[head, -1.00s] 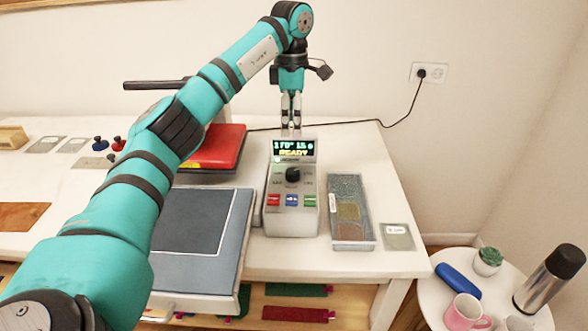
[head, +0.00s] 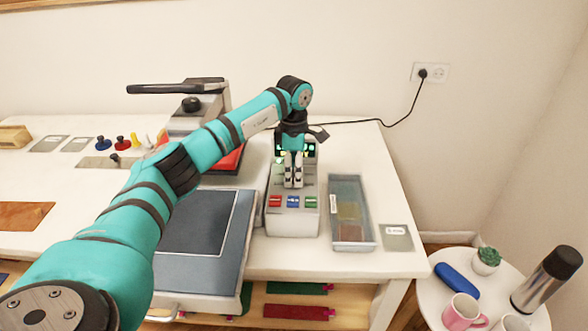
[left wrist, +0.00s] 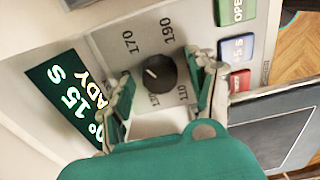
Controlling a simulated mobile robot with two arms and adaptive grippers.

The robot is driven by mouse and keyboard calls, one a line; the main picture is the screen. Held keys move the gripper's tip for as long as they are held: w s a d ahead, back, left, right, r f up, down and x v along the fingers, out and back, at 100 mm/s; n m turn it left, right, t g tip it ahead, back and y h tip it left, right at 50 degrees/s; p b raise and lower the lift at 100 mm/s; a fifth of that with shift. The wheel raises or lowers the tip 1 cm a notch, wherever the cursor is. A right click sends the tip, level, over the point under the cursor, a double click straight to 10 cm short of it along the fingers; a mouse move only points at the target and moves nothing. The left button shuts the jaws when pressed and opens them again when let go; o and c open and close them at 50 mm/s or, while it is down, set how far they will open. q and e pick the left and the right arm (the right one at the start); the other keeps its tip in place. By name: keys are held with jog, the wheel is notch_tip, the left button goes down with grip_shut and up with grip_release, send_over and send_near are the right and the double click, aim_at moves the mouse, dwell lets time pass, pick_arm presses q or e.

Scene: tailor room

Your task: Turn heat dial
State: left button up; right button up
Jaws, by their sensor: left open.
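The heat dial (left wrist: 160,73) is a black round knob with a white pointer line, on a pale control box (head: 292,222). In the left wrist view, numbers such as 170 and 190 are printed around it. My left gripper (head: 293,186) is over the box's sloped face, pointing down, and hides the dial in the head view. In the left wrist view my left gripper (left wrist: 162,95) is open, with one finger on each side of the dial. I cannot tell whether the fingers touch it. My right gripper is not in view.
The box has a lit display (left wrist: 70,98) and red, blue and green buttons. A heat press with a grey plate (head: 205,222) stands to the left. A long tray (head: 372,215) lies to the right. A side table (head: 425,297) holds mugs and a flask.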

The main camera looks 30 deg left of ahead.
pick_arm(q)
jog(key=c, duration=1.1)
jog(key=shift+c, duration=0.2)
